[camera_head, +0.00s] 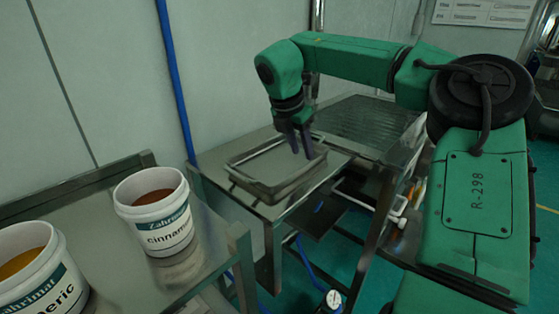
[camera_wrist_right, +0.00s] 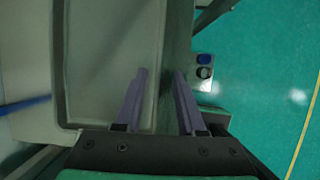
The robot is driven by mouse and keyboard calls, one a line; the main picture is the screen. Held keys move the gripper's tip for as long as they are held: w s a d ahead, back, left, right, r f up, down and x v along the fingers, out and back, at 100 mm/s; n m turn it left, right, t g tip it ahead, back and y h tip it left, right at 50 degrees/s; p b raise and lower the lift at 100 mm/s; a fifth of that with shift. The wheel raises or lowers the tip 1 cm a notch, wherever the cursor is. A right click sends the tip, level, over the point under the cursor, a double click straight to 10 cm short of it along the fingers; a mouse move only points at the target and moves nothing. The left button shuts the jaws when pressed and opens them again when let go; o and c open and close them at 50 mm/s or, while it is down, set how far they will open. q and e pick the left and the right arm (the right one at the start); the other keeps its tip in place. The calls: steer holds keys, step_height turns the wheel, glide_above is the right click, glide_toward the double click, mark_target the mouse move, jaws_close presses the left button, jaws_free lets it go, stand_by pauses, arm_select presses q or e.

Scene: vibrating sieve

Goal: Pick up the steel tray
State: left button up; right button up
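The steel tray (camera_head: 295,181) is a shallow rectangular pan lying on a metal stand in the middle of the head view. My right gripper (camera_head: 301,150) points down at the tray's right side, its fingers spread. In the right wrist view the tray (camera_wrist_right: 108,60) fills the left half. There the right gripper (camera_wrist_right: 160,75) is open, one finger over the tray's inside and the other beyond its edge, with the rim between them. Whether a finger touches the rim cannot be told. My left gripper is not in view.
A cinnamon tub (camera_head: 158,215) and a second spice tub (camera_head: 38,270) stand on a metal table at left. A blue pipe (camera_head: 174,80) runs up the wall. A mesh-topped surface (camera_head: 365,122) is behind the tray. The wrist view shows a small button box (camera_wrist_right: 204,70) and green floor.

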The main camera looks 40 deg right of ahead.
mark_target(303, 166)
steer(key=x, duration=0.4)
steer(key=shift+w+f, duration=0.1)
steer(key=shift+f, duration=0.1)
steer(key=shift+w+d+f, duration=0.1)
steer(key=shift+d+f, duration=0.1)
steer(key=shift+f, duration=0.15)
steer(key=shift+a, duration=0.1)
steer(key=c, duration=0.5)
steer(key=shift+r, duration=0.1)
jaws_close()
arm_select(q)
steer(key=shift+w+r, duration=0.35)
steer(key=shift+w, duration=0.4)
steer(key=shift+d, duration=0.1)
